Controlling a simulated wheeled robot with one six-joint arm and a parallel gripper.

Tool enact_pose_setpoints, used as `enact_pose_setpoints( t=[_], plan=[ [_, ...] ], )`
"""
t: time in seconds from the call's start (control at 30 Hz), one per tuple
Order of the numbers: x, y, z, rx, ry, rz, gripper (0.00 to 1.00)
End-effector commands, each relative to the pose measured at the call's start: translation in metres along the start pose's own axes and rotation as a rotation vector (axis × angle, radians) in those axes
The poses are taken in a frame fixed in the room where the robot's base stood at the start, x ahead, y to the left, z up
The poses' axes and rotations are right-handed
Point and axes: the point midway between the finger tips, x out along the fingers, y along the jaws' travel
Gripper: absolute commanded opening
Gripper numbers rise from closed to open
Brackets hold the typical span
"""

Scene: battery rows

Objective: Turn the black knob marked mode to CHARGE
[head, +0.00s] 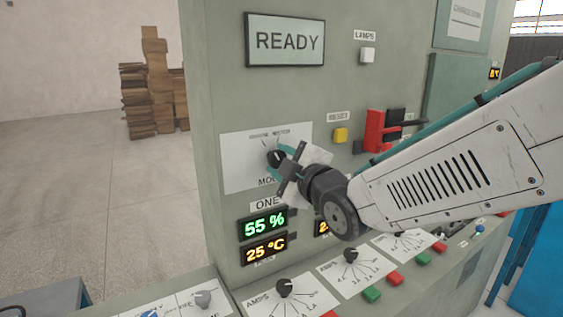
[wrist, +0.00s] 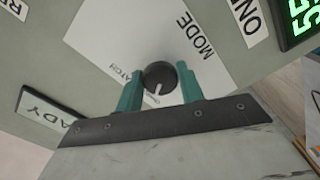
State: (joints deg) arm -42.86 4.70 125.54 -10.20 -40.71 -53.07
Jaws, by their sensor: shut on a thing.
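The black mode knob (head: 273,157) sits on a white plate (head: 238,165) on the grey-green panel, above the word MODE. In the wrist view the knob (wrist: 158,75) is round, with a white pointer line aimed toward the bottom of the picture, at a small word partly hidden and too small to read surely. Another small word, ending in "ATCH", is left of the knob. My gripper (head: 284,160) is at the knob in the head view. In the wrist view its teal fingers (wrist: 161,88) stand on either side of the knob, shut on it.
A READY display (head: 286,41) is above. A yellow reset button (head: 341,135) and a red lever switch (head: 374,131) are right of the knob. Below are lit readouts (head: 264,225) and a sloped desk with several amps knobs (head: 284,287) and red and green buttons.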

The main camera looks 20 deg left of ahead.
Motion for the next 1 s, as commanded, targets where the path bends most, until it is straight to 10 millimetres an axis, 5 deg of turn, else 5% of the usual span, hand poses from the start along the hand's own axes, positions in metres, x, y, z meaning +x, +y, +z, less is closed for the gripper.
enact_pose_setpoints(
  t=[0.3, 0.33, 0.4, 0.73, 1.0],
  plan=[
    [0.000, -0.001, 0.000, -0.002, 0.000, -0.003, 0.15],
    [0.000, -0.001, 0.000, -0.002, 0.000, -0.003, 0.46],
    [0.000, -0.001, 0.000, -0.002, 0.000, -0.002, 0.60],
    [-0.004, 0.000, 0.000, -0.001, 0.000, 0.000, 0.60],
    [-0.047, 0.000, -0.001, -0.001, 0.001, 0.000, 0.60]
  ],
)
